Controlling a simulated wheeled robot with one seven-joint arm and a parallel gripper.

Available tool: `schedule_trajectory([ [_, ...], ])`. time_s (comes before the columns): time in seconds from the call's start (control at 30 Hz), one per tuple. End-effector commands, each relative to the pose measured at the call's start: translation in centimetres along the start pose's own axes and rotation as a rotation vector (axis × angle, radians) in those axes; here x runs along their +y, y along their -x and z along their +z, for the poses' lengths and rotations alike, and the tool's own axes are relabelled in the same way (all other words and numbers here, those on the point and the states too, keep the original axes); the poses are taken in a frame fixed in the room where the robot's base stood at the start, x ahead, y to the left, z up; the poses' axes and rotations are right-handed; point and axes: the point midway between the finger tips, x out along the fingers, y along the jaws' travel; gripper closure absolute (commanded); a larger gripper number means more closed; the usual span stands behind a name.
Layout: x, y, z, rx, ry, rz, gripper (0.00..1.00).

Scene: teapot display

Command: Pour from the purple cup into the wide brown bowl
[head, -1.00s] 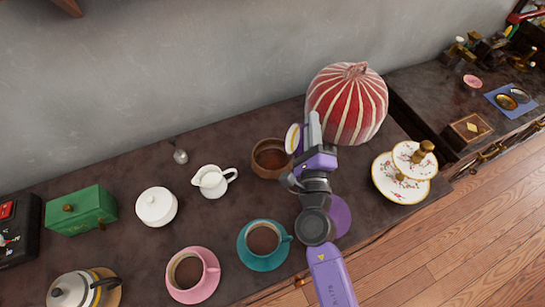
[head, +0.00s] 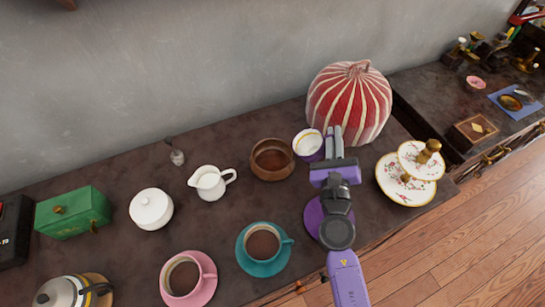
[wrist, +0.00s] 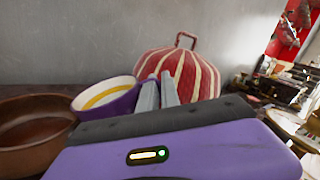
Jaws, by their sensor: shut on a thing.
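The purple cup (head: 308,153) has a white inside with a gold band, and no dark liquid shows in it. My gripper (head: 334,137) is shut on its right side. The cup stands close to upright, just right of the wide brown bowl (head: 256,165). The bowl holds brown liquid. In the wrist view the cup (wrist: 120,103) is left of my fingers (wrist: 159,92), mouth up with a slight tilt, its left edge overlapping the bowl's rim (wrist: 20,150). Its exact height above the table is hard to tell.
A red-and-white striped pumpkin-shaped jar (head: 349,100) stands close behind my gripper. A purple saucer (head: 312,216) lies partly under my arm. A white creamer (head: 210,184), teal cup (head: 263,245), pink cup (head: 187,278) and tiered plate stand (head: 405,188) stand around.

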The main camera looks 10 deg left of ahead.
Motion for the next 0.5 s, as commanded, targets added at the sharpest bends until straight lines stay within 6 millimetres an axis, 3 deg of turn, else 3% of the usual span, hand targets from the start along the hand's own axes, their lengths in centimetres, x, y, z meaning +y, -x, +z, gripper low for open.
schedule_trajectory([
  [0.5, -2.1, -0.4, -5.6, 0.074, -0.379, -0.003, 1.0],
])
